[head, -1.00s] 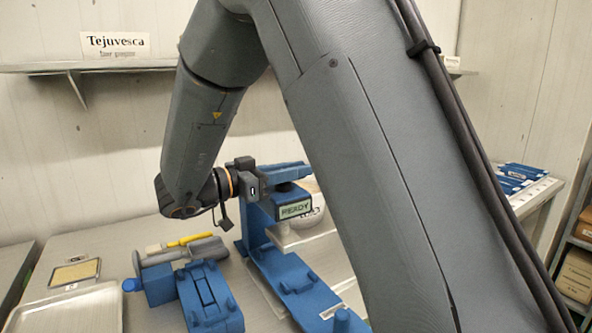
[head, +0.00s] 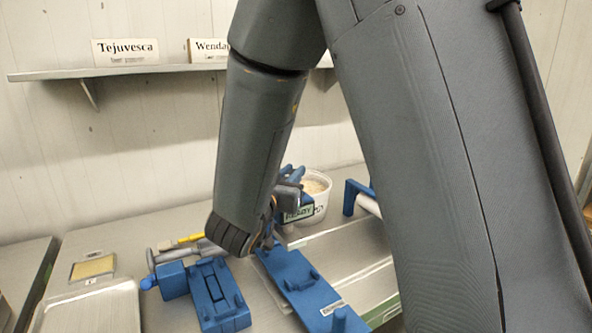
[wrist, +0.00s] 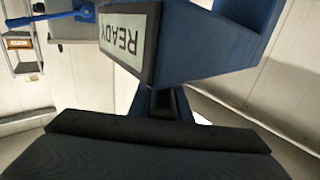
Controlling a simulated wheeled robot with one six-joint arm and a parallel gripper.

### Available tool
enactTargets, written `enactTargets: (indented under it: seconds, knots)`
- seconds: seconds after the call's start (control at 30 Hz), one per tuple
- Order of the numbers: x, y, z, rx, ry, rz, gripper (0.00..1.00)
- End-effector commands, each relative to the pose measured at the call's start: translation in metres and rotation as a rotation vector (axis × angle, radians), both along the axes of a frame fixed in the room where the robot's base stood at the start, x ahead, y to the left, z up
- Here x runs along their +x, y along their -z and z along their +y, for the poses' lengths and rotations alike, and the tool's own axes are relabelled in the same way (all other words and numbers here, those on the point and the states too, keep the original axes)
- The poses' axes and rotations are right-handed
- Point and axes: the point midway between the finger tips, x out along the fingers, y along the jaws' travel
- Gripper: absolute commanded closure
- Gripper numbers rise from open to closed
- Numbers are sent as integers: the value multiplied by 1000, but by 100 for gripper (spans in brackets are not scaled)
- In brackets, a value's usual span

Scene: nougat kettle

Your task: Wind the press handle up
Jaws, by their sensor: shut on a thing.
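The blue press (head: 297,280) stands on the table in the head view, with its READY display (head: 298,214) partly behind my arm. In the wrist view the READY display (wrist: 130,40) shows upside down and close, on the press head. My gripper (wrist: 165,104) is right by the press head in the wrist view, shut on the press handle. The grip itself and most of the handle are hidden by my gripper and the press head. In the head view my wrist covers the front of the press column.
A blue fixture (head: 210,295) stands left of the press, with a grey tool and a yellow tool (head: 191,238) behind it. A tray (head: 85,305) lies at the left. A white tub (head: 316,195) and a blue roller stand (head: 357,195) are behind the press.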

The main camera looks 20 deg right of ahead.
Motion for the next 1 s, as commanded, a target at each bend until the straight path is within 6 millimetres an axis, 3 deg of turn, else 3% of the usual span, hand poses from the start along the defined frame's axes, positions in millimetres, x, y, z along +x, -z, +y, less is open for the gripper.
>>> enactTargets:
  seconds: [0.37,0.93,0.97,1.0]
  knots:
    - [3,0,4,-2,-173,-1,100]
    - [5,-1,6,-1,-206,-4,100]
    - [5,-1,6,-1,-206,-4,79]
    - [5,-1,6,-1,-206,-4,73]
